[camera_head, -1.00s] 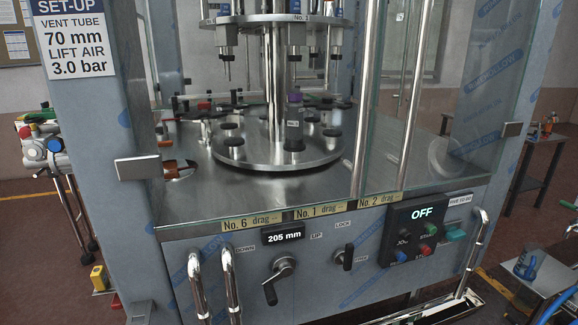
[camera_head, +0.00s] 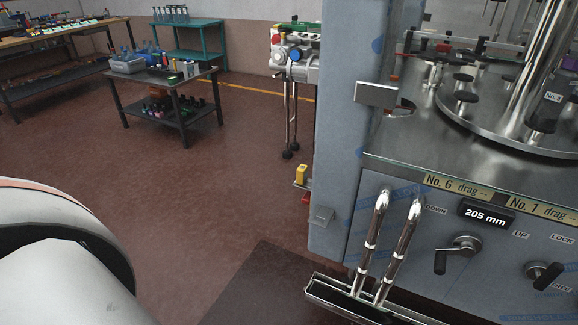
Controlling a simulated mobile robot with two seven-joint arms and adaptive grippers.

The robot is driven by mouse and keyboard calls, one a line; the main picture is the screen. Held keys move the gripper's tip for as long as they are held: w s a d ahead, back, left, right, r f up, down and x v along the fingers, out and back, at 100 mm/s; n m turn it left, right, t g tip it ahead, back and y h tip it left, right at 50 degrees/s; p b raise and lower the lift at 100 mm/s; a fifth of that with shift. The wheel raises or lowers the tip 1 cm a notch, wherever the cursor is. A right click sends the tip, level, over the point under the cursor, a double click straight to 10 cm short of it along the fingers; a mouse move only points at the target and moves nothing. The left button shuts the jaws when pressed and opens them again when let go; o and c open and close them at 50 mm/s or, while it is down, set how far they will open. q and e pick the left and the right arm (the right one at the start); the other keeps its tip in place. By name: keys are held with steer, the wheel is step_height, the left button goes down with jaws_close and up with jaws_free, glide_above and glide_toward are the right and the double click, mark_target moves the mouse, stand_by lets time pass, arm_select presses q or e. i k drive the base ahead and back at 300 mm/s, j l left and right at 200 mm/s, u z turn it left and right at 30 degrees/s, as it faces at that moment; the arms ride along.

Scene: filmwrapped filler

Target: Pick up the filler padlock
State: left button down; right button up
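The filler machine (camera_head: 347,190) stands at the right, with a blue-grey post and a steel front panel. A small yellow block-like item (camera_head: 301,174) sits on a ledge at the left side of its post, with a small red item (camera_head: 305,198) just below it. Either could be the padlock; they are too small to tell. Neither of my grippers is in view.
A dark low table (camera_head: 160,76) with bottles and bins stands at the back left, and a teal table (camera_head: 190,24) is behind it. Chrome handles (camera_head: 372,235) stick out from the machine's front. The red-brown floor (camera_head: 215,165) between is open.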

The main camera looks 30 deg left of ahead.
mark_target(302, 171)
steer(key=u, duration=1)
